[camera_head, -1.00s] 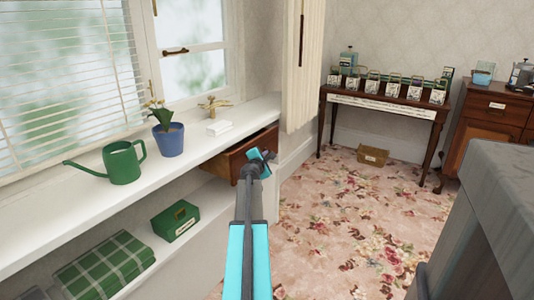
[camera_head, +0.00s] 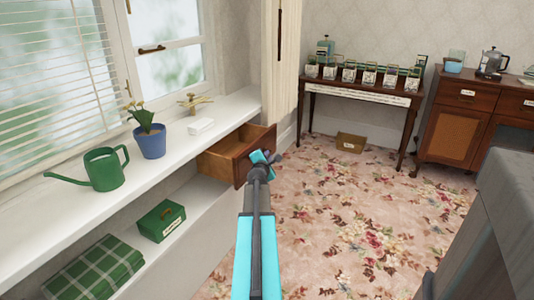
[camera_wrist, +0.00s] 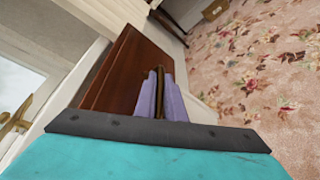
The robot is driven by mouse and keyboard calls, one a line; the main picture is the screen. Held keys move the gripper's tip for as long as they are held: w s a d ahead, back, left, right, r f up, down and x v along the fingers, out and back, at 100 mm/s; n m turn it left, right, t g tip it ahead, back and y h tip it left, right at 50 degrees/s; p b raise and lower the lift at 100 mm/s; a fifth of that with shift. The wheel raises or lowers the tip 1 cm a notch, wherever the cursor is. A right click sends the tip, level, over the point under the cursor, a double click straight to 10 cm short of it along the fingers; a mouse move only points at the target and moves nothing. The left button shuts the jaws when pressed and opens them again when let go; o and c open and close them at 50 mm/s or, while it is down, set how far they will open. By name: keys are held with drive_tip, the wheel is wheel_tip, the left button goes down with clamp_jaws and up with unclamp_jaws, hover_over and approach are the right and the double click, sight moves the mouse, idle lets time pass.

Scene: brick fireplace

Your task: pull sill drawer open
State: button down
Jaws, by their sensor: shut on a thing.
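The sill drawer (camera_head: 222,151) is a brown wooden box under the white window sill. It stands partly pulled out, and its pale wooden inside shows in the head view. My gripper (camera_head: 262,160) is at the drawer's front. In the wrist view the dark red-brown drawer front (camera_wrist: 128,72) fills the upper middle. There my gripper's two purple-grey fingers (camera_wrist: 160,97) are shut around a thin brownish handle (camera_wrist: 157,91). My arm hides part of the drawer front in the head view.

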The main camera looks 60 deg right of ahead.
drive_tip(key=shift+s+d+r, duration=0.1)
drive_tip(key=shift+s+d, duration=0.05)
drive_tip(key=shift+s, duration=0.1)
drive_tip(key=c, duration=2.1)
unclamp_jaws()
drive_tip(key=shift+w, duration=0.2)
drive_tip(key=shift+a, duration=0.2)
drive_tip(key=shift+a, duration=0.15)
drive_tip(key=shift+p+v, duration=2.3)
drive_tip(key=shift+v, duration=4.3)
